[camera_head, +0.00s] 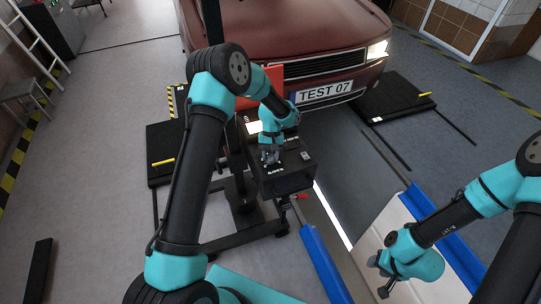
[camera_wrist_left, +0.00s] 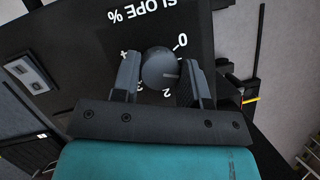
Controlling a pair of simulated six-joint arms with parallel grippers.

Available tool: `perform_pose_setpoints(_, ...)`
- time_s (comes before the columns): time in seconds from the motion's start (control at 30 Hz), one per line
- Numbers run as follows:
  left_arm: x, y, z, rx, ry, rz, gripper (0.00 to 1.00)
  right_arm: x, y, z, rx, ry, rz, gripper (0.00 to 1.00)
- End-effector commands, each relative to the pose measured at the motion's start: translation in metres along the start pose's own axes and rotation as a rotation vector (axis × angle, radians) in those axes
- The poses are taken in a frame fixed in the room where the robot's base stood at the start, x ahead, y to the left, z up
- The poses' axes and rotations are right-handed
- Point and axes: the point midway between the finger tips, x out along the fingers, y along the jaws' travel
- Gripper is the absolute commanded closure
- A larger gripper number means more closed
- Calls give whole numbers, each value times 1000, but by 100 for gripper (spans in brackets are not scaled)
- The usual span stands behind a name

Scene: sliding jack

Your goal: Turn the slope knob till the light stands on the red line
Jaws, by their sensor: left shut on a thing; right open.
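The round grey slope knob (camera_wrist_left: 157,67) sits on a dark panel (camera_wrist_left: 90,40) lettered "SLOPE %", upside down in the left wrist view. My left gripper (camera_wrist_left: 161,66) is shut on the knob, one finger on each side. The knob's pale mark points right, between the 0 and the 2; the scale there is partly hidden by a finger. In the head view my left gripper (camera_head: 270,158) is on top of the black tester box (camera_head: 288,181), hiding the knob. A bright patch (camera_head: 254,127) shows behind my arm; I cannot make out a red line. My right gripper (camera_head: 380,278) is open and empty.
A red car (camera_head: 285,28) with plate "TEST 07" and one lit headlamp (camera_head: 377,49) stands behind the box. A red panel (camera_head: 262,84) is partly hidden by my left arm. Blue rails (camera_head: 324,262) and a pit lie right of the box.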

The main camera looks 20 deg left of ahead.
Motion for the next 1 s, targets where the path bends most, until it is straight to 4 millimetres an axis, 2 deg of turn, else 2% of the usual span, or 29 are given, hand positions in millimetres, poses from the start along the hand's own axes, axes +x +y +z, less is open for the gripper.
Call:
perform_pose_setpoints(0.27,0,1,0,81,2,-33,83,0,0,0,0,0,0,55)
perform_pose_setpoints(0.67,0,1,0,89,2,-36,83,0,0,0,0,0,0,55)
perform_pose_setpoints(0.7,0,1,0,89,2,-36,59,0,0,0,0,0,0,55)
perform_pose_setpoints(0.93,0,0,0,88,1,-36,37,0,0,0,0,0,0,55)
perform_pose_setpoints(1.0,0,0,0,88,1,-36,35,0,0,0,0,0,0,55)
